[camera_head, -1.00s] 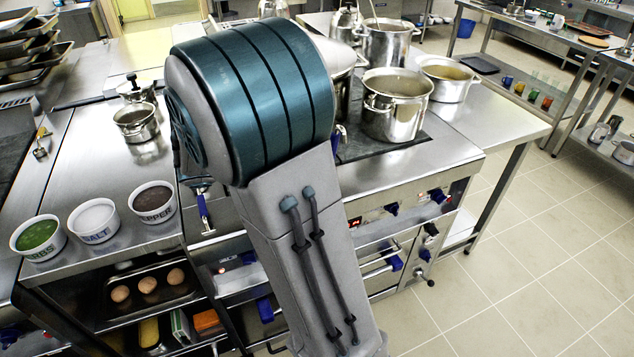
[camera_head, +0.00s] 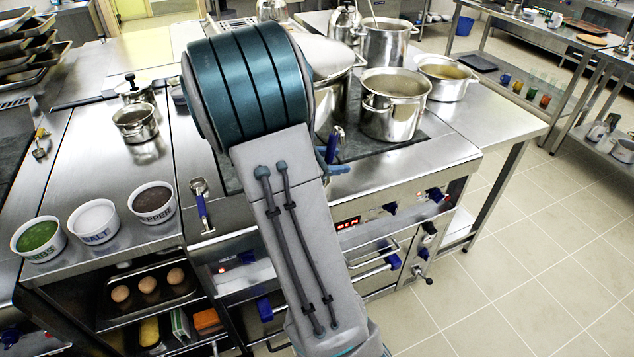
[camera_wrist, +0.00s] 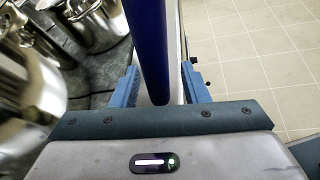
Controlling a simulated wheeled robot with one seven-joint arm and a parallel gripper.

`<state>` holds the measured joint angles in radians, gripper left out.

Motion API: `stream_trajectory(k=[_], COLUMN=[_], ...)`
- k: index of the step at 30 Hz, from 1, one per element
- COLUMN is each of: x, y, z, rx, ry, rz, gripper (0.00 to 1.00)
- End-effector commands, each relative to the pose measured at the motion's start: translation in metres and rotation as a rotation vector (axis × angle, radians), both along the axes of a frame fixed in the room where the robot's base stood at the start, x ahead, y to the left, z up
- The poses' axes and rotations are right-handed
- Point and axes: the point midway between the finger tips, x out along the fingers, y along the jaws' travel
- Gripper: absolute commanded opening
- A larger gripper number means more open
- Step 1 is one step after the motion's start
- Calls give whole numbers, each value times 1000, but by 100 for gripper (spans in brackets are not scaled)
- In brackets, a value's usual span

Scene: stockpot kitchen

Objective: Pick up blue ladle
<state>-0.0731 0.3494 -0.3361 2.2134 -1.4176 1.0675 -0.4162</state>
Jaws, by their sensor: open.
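A dark blue handle (camera_wrist: 151,45) runs between my open fingers in the wrist view, its near end close to the palm. My gripper (camera_wrist: 160,72) has one light blue finger on each side of it, and no grip on it shows. In the head view a blue upright handle (camera_head: 332,148) with a metal hooked end stands by the stove, beside the light blue finger of my gripper (camera_head: 336,169). The rest of the gripper is hidden behind my arm. The bowl of this utensil is not seen. Another blue-handled metal utensil (camera_head: 202,207) lies on the counter to the left.
Large steel pots (camera_head: 394,105) stand on the stove behind the gripper. Herb, salt and pepper bowls (camera_head: 94,219) line the left counter edge. The stove front (camera_head: 400,210) has knobs and rails. The tiled floor (camera_head: 530,260) at right is clear.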

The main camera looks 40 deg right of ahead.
Motion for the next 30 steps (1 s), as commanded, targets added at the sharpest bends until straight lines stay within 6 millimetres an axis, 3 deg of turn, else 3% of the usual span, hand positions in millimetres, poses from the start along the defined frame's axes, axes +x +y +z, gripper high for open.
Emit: stream_trajectory(k=[3, 7, 8, 22, 26, 30], x=[0, 0, 0, 0, 0, 0], y=[0, 0, 0, 0, 0, 0], z=[0, 0, 0, 5, 17, 43], rx=[0, 0, 0, -1, -1, -1], ry=[0, -1, -1, -4, -7, -10], rz=[0, 0, 0, -1, -2, -1], gripper=[41, 5, 0, 0, 0, 0])
